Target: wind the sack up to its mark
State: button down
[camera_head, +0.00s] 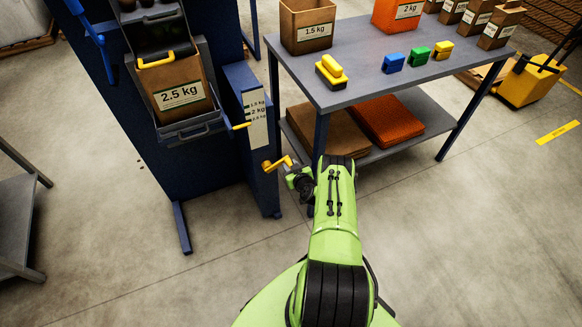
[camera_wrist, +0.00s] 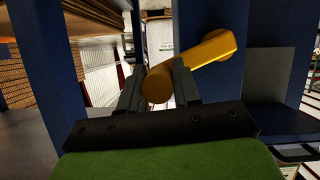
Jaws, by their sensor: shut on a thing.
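A brown sack labelled 2.5 kg (camera_head: 180,92) stands upright in a grey holder (camera_head: 190,133) on the blue grader (camera_head: 160,185). A white scale (camera_head: 257,115) with several weight marks is on the post beside it, and a yellow pointer (camera_head: 240,126) sits near its lower marks. Below is a yellow crank (camera_head: 283,162) on the side of the post. My gripper (camera_head: 293,175) is at the crank. In the wrist view, the fingers (camera_wrist: 158,90) are shut on the crank's handle, and the crank arm (camera_wrist: 208,50) runs up to the right.
A grey table (camera_head: 370,75) at right holds a 1.5 kg sack (camera_head: 307,25), an orange 2 kg sack (camera_head: 396,12), a yellow and black item (camera_head: 331,70) and small coloured blocks (camera_head: 418,54). Folded sacks lie on its lower shelf. Floor in front is clear.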

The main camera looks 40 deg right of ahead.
jog(key=shift+w+r, duration=0.1)
jog(key=shift+r, duration=0.1)
jog(key=c, duration=0.9)
grip_release()
jog(key=shift+f, duration=0.1)
jog(key=p+v, duration=1.1)
jog(key=v, duration=0.5)
